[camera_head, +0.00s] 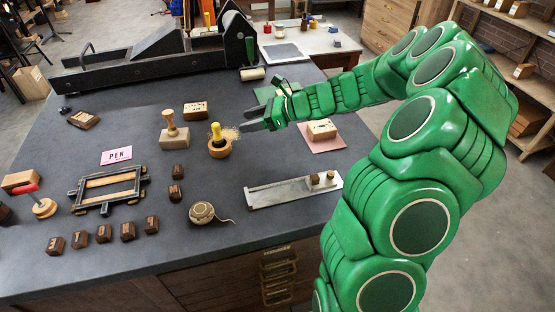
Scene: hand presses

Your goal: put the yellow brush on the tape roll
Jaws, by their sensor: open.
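The yellow brush (217,131) shows as an upright yellow handle in the middle of the table. It stands on or in a round tan ring that looks like the tape roll (219,150); I cannot tell whether its base rests inside the ring or on top of it. A pale, bristly patch shows just right of the handle. My gripper (248,120) is open and empty, its dark fingers pointing left, a short way right of the yellow handle and apart from it.
A wooden stamp (171,131) and a wooden block (194,111) stand left of the brush. A twine ball (201,212) and a metal tray (290,191) lie nearer. A black press (160,55) stands behind.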

